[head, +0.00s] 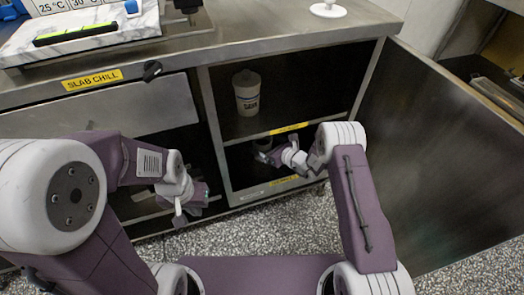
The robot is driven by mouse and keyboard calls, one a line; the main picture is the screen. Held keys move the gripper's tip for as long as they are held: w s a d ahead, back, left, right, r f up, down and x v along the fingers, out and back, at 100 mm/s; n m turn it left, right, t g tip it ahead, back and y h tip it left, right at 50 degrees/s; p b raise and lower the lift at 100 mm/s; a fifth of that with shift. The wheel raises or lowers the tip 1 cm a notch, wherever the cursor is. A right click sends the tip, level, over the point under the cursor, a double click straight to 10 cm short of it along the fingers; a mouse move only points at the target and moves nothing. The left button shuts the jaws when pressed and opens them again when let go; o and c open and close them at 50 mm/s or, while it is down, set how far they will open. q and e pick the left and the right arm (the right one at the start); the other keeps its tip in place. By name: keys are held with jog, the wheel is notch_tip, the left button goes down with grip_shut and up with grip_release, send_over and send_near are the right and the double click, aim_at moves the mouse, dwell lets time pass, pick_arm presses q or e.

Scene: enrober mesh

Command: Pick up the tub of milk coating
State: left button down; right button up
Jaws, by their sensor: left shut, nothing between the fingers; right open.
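A pale lidded tub (247,95) with a printed label stands upright on the upper shelf of the open cabinet. A darker object (263,144), perhaps another tub, shows partly in the lower compartment. I cannot read which is the milk coating. My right gripper (271,156) reaches into the lower compartment, open, at this darker object. Shadow and the gripper hide whether they touch. My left gripper (190,207) is shut and empty, low in front of the cabinet, left of the opening and well apart from both.
The cabinet door (430,150) stands wide open at right. A shelf edge (325,122) with a yellow tag divides the compartments. A drawer (110,112) under the "SLAB CHILL" label is at left. A marble slab (85,30) lies on the counter. Speckled floor is clear in front.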

aim_at(257, 140)
jog(key=b+x, duration=0.1)
jog(key=x, duration=0.1)
jog(key=b+x, duration=0.2)
jog(key=shift+w+a+f, duration=0.15)
jog(key=shift+f, duration=0.25)
jog(key=shift+w+a, duration=0.1)
jog(key=shift+w, duration=0.1)
jog(key=shift+r, duration=0.15)
jog(key=c, duration=1.9)
jog(key=shift+r, duration=0.2)
